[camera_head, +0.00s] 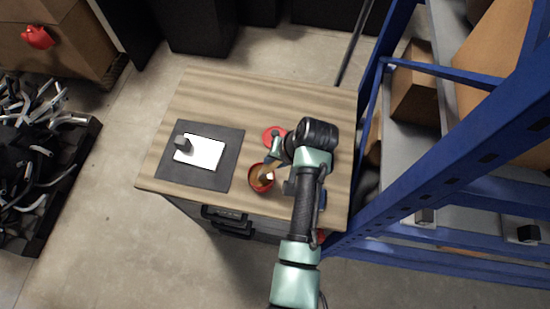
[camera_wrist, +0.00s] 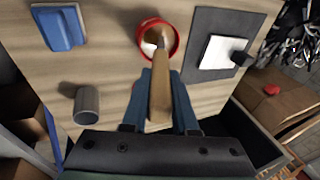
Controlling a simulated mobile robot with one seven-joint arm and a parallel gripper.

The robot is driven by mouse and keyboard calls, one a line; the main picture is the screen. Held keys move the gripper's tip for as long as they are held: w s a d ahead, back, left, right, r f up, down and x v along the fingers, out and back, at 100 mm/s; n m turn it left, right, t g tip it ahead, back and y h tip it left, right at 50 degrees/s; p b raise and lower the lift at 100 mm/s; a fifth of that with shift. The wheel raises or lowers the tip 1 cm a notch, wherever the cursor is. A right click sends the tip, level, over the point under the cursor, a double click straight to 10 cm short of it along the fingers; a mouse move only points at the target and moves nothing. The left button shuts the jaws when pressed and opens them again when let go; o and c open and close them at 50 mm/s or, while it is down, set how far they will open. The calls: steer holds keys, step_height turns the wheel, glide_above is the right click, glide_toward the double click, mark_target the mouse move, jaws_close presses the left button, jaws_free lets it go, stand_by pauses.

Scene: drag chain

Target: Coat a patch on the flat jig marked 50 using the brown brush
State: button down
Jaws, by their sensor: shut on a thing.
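My gripper (camera_wrist: 160,92) is shut on the brown brush (camera_wrist: 160,98), whose handle runs between its two fingers. The brush's far end is inside or just over a red-rimmed round pot (camera_wrist: 172,53); I cannot tell how deep it is. In the head view the same pot (camera_head: 252,185) stands near the table's front edge, below my wrist. A white flat piece (camera_head: 207,154) lies on a dark square mat (camera_head: 223,180) left of the pot, with a small dark block (camera_head: 182,142) at its corner. It also shows in the wrist view (camera_wrist: 217,52). No number 50 is readable.
A red round lid (camera_head: 268,137) lies behind the pot. A blue object (camera_wrist: 60,28) and a grey cylinder (camera_wrist: 87,104) stand on the wooden table (camera_head: 230,90). A blue shelf frame (camera_head: 450,85) rises close on the right. The table's back is clear.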

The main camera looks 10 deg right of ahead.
stand_by(0.4)
step_height(320, 180, up, 7)
steer(key=p, duration=0.6)
steer(key=shift+p, duration=0.4)
stand_by(0.5)
